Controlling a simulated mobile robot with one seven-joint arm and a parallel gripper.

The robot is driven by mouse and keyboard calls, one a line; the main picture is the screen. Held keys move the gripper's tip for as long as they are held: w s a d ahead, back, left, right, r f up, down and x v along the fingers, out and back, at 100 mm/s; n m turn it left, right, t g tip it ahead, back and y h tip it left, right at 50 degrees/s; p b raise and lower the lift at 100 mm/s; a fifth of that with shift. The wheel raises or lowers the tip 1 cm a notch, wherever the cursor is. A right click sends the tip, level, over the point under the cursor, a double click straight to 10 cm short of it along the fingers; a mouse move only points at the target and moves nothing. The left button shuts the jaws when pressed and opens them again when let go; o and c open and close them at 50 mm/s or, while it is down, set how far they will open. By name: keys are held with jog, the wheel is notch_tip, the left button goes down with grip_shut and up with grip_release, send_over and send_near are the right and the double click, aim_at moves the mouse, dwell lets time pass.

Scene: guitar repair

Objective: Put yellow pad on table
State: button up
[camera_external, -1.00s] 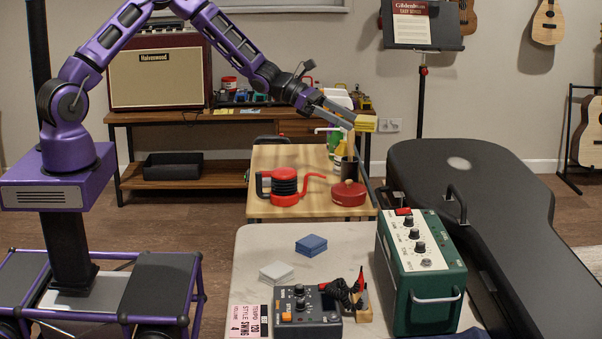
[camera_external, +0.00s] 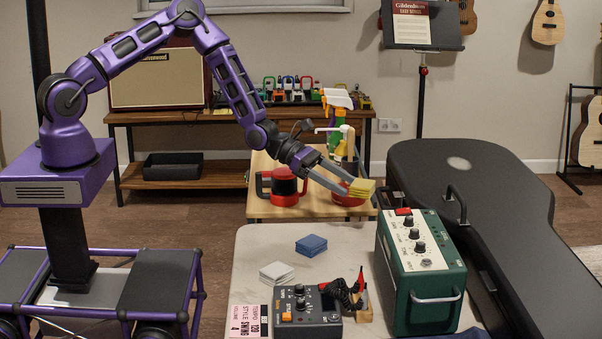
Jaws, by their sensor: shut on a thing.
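The yellow pad (camera_external: 359,188) is a small yellow block in my gripper (camera_external: 350,188). My gripper is shut on it and holds it in the air, tilted. In the picture it overlaps the red pot (camera_external: 341,197) at the front of the wooden table, just above the far edge of the pale table (camera_external: 335,240). A blue pad (camera_external: 311,245) and a stack of white pads (camera_external: 277,272) lie on the pale table.
A dark pedal with knobs (camera_external: 305,310), a small wooden stand with coloured leads (camera_external: 362,305) and a green amplifier box (camera_external: 418,270) stand on the pale table. A black guitar case (camera_external: 500,200) lies to the right. The wooden table (camera_external: 262,210) holds a red-handled tool (camera_external: 284,187) and bottles.

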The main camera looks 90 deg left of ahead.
aim_at(338, 232)
notch_tip(338, 232, down, 11)
dwell(0.5)
jog(key=shift+f+b, duration=0.15)
jog(key=shift+b, duration=0.2)
jog(key=o, duration=1.3)
jog(key=shift+c, duration=0.2)
jog(key=shift+s+a+r, duration=0.15)
jog(key=shift+r, duration=0.1)
jog(key=v, duration=0.7)
jog(key=shift+p, duration=0.3)
